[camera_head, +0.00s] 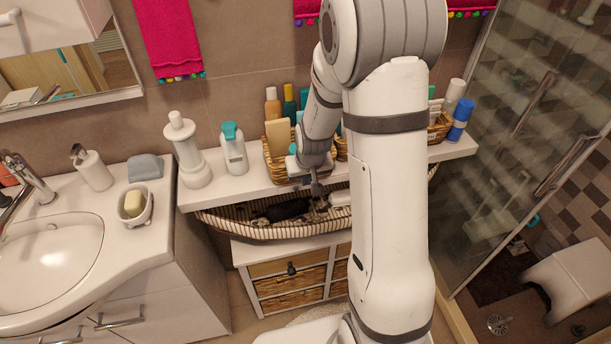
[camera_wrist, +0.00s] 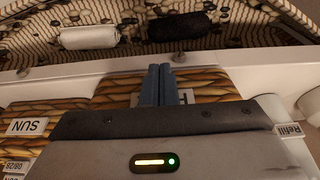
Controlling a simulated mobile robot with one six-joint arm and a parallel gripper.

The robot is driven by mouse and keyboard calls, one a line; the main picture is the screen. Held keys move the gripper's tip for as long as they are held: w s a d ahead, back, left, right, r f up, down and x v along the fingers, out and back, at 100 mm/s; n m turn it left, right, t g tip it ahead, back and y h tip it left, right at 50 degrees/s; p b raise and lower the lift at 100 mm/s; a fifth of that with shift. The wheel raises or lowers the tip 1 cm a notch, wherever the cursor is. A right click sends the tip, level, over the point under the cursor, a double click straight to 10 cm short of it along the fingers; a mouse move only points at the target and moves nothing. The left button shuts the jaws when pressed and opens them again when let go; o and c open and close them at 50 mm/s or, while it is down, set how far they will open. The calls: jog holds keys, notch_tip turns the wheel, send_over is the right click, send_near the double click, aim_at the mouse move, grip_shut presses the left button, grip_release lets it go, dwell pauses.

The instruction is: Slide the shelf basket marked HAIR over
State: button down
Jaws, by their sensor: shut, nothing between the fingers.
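My gripper (camera_head: 317,188) is at the front of the white shelf, by the leftmost wicker basket (camera_head: 268,158). In the wrist view, its two dark fingers (camera_wrist: 157,85) are together with nothing between them. They lie across the front of a wicker basket (camera_wrist: 115,88), over a pale label (camera_wrist: 187,96). The fingers hide most of this label, so I cannot read HAIR on it. Whether the fingers touch the basket is unclear. Another wicker basket (camera_wrist: 75,107), with a tag reading SUN, stands to its left in the wrist view.
A striped fabric hammock (camera_head: 260,230) with rolled items hangs below. A glass shower panel (camera_head: 520,120) is at the right. My arm hides the shelf's middle.

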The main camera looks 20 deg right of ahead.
jog(key=shift+w, duration=0.1)
jog(key=w+b, duration=0.1)
jog(key=w, duration=0.3)
jog(key=shift+w+f+b, duration=0.15)
jog(key=shift+b, duration=0.25)
jog(key=shift+w, duration=0.35)
jog(key=shift+s, duration=0.1)
